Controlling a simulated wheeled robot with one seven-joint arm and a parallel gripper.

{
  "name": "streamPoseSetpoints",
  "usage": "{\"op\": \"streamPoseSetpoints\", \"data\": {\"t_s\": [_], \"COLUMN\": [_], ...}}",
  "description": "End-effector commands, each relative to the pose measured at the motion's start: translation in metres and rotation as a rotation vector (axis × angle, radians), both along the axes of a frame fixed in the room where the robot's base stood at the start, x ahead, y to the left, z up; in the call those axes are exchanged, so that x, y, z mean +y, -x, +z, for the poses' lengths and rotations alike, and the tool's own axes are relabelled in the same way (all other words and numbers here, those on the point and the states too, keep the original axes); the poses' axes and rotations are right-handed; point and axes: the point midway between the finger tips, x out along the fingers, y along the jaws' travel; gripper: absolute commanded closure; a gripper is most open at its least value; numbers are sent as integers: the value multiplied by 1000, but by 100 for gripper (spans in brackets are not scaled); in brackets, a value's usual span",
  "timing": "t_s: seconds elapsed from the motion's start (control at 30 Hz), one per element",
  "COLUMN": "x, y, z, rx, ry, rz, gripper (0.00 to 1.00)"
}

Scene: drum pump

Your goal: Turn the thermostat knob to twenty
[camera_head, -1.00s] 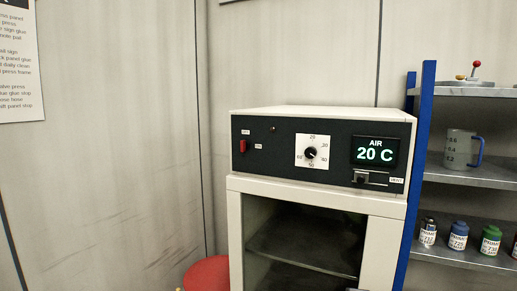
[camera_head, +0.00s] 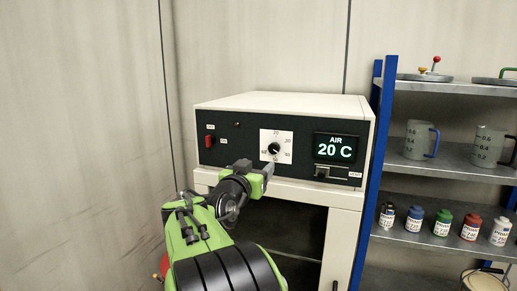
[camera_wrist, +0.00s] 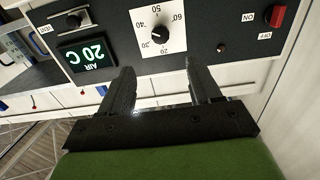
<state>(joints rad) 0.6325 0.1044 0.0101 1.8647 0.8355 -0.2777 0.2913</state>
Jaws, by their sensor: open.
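The thermostat knob (camera_head: 274,149) is a small black knob on a white square dial plate (camera_head: 285,137) on the oven's dark front panel. In the wrist view the knob (camera_wrist: 160,32) shows upside down with numbers around it, 20 at the bottom and 50 at the top. I cannot read its pointer surely. My gripper (camera_head: 258,170) is in front of the panel, just below the dial. In the wrist view my gripper (camera_wrist: 162,73) is open and empty, its two fingers apart below the knob, not touching it.
A display (camera_head: 335,148) reads AIR 20 C, right of the dial. A red switch (camera_head: 210,141) is to its left, and a small black latch or knob (camera_head: 322,171) below the display. A shelf unit (camera_head: 440,155) with jugs and bottles stands at right.

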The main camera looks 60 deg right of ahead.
Motion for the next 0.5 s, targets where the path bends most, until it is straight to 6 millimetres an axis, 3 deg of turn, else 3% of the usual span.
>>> {"op": "streamPoseSetpoints", "data": {"t_s": [0.3,0.5], "x": [-81,-121], "y": [-12,-18], "z": [5,5], "rx": [1,0], "ry": [-3,-2], "rz": [-3,-1], "gripper": [37,37]}}
